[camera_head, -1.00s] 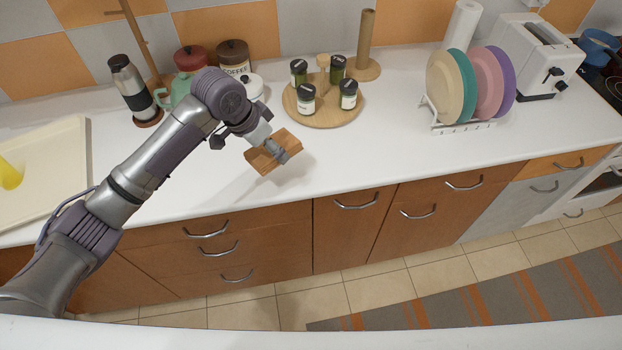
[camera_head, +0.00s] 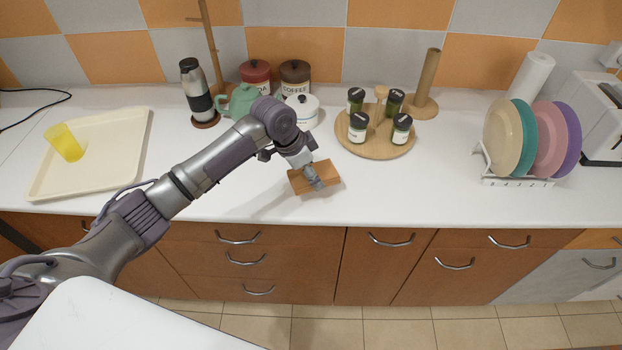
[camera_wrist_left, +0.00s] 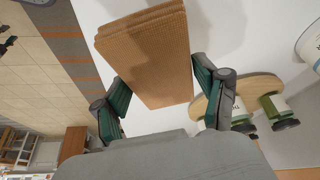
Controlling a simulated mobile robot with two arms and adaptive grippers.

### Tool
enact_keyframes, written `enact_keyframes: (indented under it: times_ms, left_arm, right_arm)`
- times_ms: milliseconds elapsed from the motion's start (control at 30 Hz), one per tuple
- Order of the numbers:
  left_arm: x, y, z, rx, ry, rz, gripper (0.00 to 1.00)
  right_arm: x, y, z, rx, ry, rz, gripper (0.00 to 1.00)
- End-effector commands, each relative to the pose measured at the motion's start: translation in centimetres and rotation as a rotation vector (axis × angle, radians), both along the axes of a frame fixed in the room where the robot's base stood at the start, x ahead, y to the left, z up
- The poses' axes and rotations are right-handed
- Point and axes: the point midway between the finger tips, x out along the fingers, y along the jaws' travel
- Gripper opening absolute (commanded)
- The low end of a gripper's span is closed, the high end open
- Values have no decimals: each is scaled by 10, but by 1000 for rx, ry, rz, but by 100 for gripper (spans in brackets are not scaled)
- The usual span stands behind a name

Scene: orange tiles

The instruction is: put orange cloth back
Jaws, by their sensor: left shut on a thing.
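The orange cloth (camera_head: 328,172) is a folded, ribbed, flat rectangle held over the front part of the white counter. My left gripper (camera_head: 312,178) is shut on it. In the left wrist view the cloth (camera_wrist_left: 147,50) lies between the two dark green fingers of my left gripper (camera_wrist_left: 160,88) and extends past them. A shadow on the counter suggests the cloth is above the surface; the exact gap cannot be told. My right gripper is not in view.
A round wooden tray (camera_head: 375,146) with several spice jars stands behind and right of the cloth. A teapot (camera_head: 238,101), canisters and a flask (camera_head: 196,92) stand behind my arm. A cream tray (camera_head: 100,150) with a yellow cup (camera_head: 63,142) is left; a plate rack (camera_head: 515,181) is right.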

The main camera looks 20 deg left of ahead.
Motion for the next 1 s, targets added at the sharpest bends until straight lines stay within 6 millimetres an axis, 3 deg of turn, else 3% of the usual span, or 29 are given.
enact_keyframes:
  times_ms: [333, 733, 767, 900, 1000]
  left_arm:
    - [0, 3, -38, 1, 2, 1, 39]
    - [1, 3, -46, 1, 1, 1, 39]
    - [1, 3, -46, 1, 1, 0, 74]
    - [1, 3, -45, 1, 1, 0, 97]
    - [1, 3, -45, 1, 1, 0, 97]
  right_arm:
    - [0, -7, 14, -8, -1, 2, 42]
    - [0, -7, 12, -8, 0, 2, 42]
    - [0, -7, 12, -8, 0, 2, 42]
    - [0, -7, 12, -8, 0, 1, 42]
    - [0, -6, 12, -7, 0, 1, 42]
